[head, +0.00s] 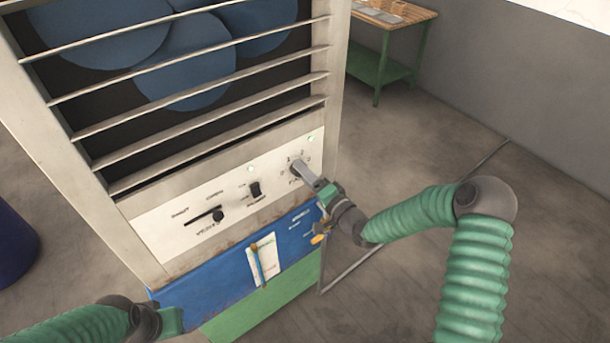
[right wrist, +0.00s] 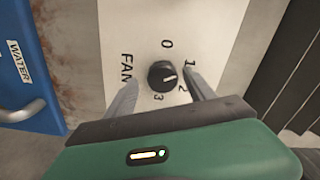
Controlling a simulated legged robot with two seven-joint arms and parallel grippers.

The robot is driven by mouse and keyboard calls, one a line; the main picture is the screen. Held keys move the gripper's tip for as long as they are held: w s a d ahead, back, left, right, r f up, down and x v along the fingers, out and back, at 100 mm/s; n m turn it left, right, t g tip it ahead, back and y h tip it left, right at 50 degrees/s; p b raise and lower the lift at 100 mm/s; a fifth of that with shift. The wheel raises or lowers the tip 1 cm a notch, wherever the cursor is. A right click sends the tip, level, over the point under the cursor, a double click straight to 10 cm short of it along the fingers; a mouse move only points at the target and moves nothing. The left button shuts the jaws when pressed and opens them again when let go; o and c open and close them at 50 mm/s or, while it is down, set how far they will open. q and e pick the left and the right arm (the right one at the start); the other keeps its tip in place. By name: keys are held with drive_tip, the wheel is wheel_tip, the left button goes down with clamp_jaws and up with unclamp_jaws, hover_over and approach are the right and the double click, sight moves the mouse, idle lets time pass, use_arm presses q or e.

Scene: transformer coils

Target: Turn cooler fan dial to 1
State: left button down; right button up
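The cooler (head: 205,215) has a white control panel below its slatted front. The fan dial (right wrist: 162,76) is a small round black knob, with a FAN label and numbers 0 to 3 around it. Its pale mark points to the right in the right wrist view, toward the 1 and 2 side; I cannot tell which exactly. My right gripper (right wrist: 162,86) is open, with one finger on each side of the dial, apart from it as far as I can see. In the head view my right gripper (head: 307,175) is at the panel's right end and mostly hides the dial.
A second black knob (head: 254,188) and a slider (head: 217,215) are on the panel to the left. Below is a blue panel (head: 205,288) with a white paper (head: 265,262). A workbench (head: 395,25) stands behind.

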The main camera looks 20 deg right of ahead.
drive_tip(key=b+v, duration=0.2)
drive_tip(key=v, duration=1.5)
drive_tip(key=shift+w, duration=0.1)
